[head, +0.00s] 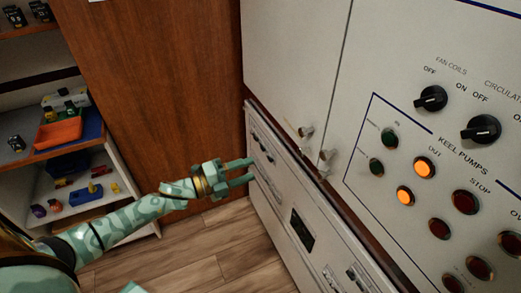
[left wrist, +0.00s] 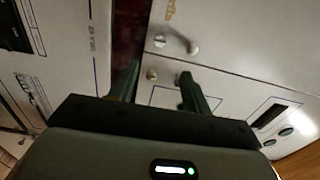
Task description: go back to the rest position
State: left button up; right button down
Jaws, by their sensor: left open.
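My left gripper (head: 240,172) reaches in from the left in the head view, its two green fingers apart and nothing between them. It is in front of the lower grey cabinet panel (head: 283,205); I cannot tell whether the fingertips touch it. In the left wrist view the open fingers (left wrist: 160,88) point toward the grey cabinet fronts, with round metal knobs beyond them. My right gripper is not in view.
A control panel (head: 440,60) with black rotary knobs and lit orange buttons fills the right. A shelf unit (head: 85,206) with an orange tray (head: 58,133) and small parts stands at left. The wooden floor (head: 170,262) between is clear.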

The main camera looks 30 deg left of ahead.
pick_arm(q)
jog(key=s+a+f+n+y, duration=0.1)
jog(key=a+f+n+y, duration=0.8)
jog(key=f, duration=0.6)
jog(key=s+a+f+n+g+y, duration=0.1)
jog(key=s+a+f+n+g, duration=0.1)
jog(key=s+f+n, duration=0.3)
jog(key=s+a+f+n+g+y, duration=0.1)
jog(key=s+f+g, duration=0.1)
jog(key=s+f, duration=0.35)
jog(key=s+d+f+n+g+y, duration=0.1)
jog(key=s+d+f+n+g, duration=0.15)
jog(key=s+f, duration=0.55)
jog(key=s+d+f+n+g, duration=0.1)
jog(key=s+f+n+g, duration=0.15)
jog(key=s+f, duration=0.5)
jog(key=s+d+f+g, duration=0.1)
jog(key=s+d, duration=0.2)
jog(key=s, duration=0.4)
jog(key=s+d+n+g, duration=0.1)
jog(key=s+d+g, duration=0.1)
jog(key=s+d, duration=0.2)
jog(key=s+d+f+g+h, duration=0.1)
jog(key=s+d, duration=0.3)
jog(key=s, duration=0.5)
jog(key=shift+s+d+f+n+g, duration=0.25)
jog(key=shift+s+f+n+g, duration=0.05)
jog(key=shift+s+n, duration=0.1)
